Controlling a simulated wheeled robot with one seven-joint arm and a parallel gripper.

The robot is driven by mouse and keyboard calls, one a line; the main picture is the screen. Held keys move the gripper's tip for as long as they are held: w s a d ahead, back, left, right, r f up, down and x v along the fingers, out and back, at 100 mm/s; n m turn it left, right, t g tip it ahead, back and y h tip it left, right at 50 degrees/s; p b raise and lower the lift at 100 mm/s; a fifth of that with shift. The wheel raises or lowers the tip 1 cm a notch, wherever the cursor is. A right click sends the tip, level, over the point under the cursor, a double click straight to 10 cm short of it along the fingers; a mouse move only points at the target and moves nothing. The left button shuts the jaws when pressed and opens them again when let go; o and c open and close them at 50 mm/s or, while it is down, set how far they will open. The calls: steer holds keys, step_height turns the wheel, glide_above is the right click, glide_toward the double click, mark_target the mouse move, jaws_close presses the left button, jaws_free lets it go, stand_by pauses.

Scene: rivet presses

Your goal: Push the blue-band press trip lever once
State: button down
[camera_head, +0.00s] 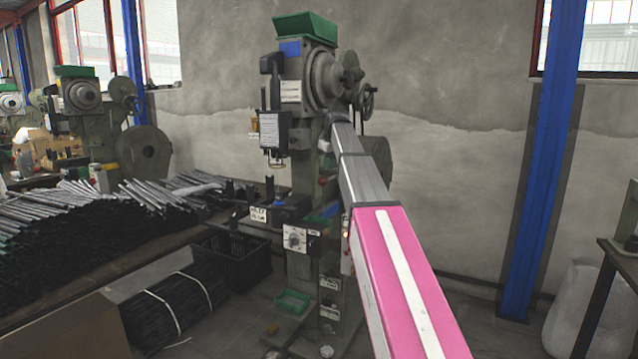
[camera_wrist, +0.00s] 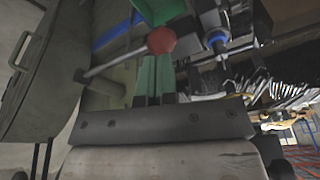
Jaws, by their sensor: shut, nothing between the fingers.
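The press with a blue band (camera_head: 290,48) stands in the middle of the head view, under a green hopper. Its trip lever shows in the wrist view as a metal rod (camera_wrist: 112,62) ending in a red knob (camera_wrist: 161,40). My gripper (camera_wrist: 155,62) is shut and empty in the wrist view. Its fingertips lie just below the red knob in the picture; I cannot tell whether they touch it. In the head view my arm reaches to the press's right side and hides that part, and my gripper is not clearly visible there.
A second press (camera_head: 82,95) stands at the far left. A bench of metal rods (camera_head: 130,195) and a black crate (camera_head: 235,258) lie left of the press. A blue post (camera_head: 553,150) stands at the right. A handwheel (camera_head: 367,98) juts from the press's right side.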

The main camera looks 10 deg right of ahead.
mark_target(324, 178)
steer(key=shift+w+a+r, duration=0.1)
steer(key=shift+w+r, duration=0.15)
steer(key=shift+r, duration=0.7)
steer(key=shift+f, duration=0.2)
steer(key=shift+x, duration=3.35)
steer(key=shift+f, duration=0.1)
